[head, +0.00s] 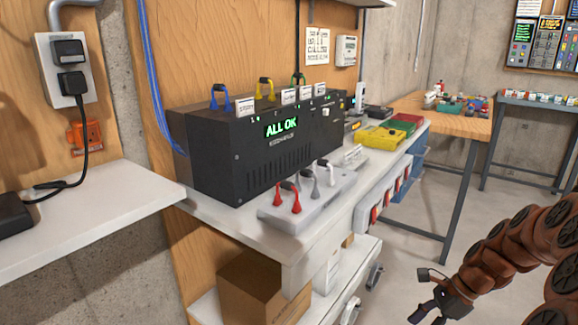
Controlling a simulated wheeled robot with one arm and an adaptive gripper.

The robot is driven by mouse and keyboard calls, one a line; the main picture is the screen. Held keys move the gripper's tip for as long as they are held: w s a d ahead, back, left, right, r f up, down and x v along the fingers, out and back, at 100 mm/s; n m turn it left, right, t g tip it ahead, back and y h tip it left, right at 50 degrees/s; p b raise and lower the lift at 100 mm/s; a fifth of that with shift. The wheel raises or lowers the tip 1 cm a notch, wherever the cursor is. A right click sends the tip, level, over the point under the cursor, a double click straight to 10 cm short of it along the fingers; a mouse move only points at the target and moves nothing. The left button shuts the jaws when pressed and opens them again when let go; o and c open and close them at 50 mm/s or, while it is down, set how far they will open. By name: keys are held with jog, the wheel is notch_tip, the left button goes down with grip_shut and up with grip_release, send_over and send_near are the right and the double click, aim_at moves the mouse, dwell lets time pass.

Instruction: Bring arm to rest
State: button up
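My arm (508,245), brown and segmented, reaches in from the right edge at the lower right. My dark gripper (427,317) is at its end, low over the floor and to the right of the white bench's drawers. Its fingers look spread apart with nothing between them, though they are small in the picture. It touches nothing that I can see.
A black box (255,150) reading "ALL OK" stands on the white bench (225,215), with a grey plug board (312,200) in front. A wooden table (455,122) stands behind. Floor (405,240) between looks clear.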

jog(key=s+a+r+n+g+h+p, duration=0.1)
jog(key=s+a+r+n+p, duration=0.35)
jog(key=a+r, duration=0.35)
jog(key=s+a+r+n+g+h+p, duration=0.15)
jog(key=s+a+r+n+p, duration=0.35)
jog(key=r, duration=0.5)
jog(key=s+a+r+n+h+p, duration=0.1)
jog(key=s+r+n+h+p, duration=0.1)
jog(key=s+r+n+p, duration=0.3)
jog(key=s+a+r+n+h+p, duration=0.2)
jog(key=s+r+n+p, duration=0.4)
jog(key=s+r, duration=0.3)
jog(key=shift+s+a+p, duration=0.3)
jog(key=shift+s+p, duration=0.2)
jog(key=shift+s, duration=0.05)
jog(key=shift+n, duration=0.25)
